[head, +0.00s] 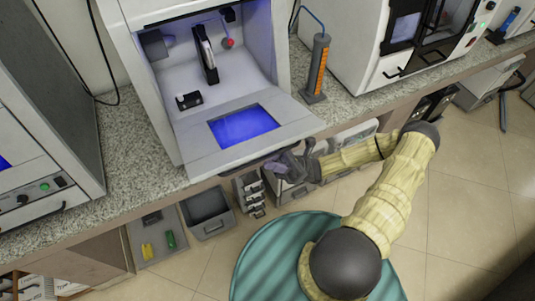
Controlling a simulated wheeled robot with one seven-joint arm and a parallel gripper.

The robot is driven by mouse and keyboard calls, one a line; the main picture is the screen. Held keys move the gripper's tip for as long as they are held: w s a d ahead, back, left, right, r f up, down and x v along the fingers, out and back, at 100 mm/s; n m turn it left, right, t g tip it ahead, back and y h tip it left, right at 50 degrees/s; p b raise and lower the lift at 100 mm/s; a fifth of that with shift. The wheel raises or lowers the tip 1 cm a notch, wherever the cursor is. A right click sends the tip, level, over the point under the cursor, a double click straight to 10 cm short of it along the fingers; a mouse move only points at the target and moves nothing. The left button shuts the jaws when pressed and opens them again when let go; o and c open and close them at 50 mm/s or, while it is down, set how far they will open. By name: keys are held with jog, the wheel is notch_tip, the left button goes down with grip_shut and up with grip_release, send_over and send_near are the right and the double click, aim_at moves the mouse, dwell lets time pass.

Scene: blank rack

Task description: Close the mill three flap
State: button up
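A white mill (168,90) stands on the bench in the middle of the head view. Its flap (285,138), a pale panel with a blue-lit window (243,127), is swung down and open, so the lit interior shows. No number is readable on it. My gripper (284,163) is low at the front edge of the flap, by a dark handle (255,163) on that edge. The fingers are small and partly lost against the drawers behind, so I cannot tell whether they touch the handle or how far apart they are.
Another white machine (345,50) with a dark window stands at right, and one (40,160) at left. An orange-marked column (317,68) stands on the speckled bench (135,135). Below are a grey bin (208,212) and several drawers.

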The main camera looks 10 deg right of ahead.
jog(key=shift+a+r, duration=0.2)
jog(key=shift+r, duration=0.05)
grip_shut()
jog(key=shift+r+t, duration=0.15)
jog(key=shift+t, duration=0.15)
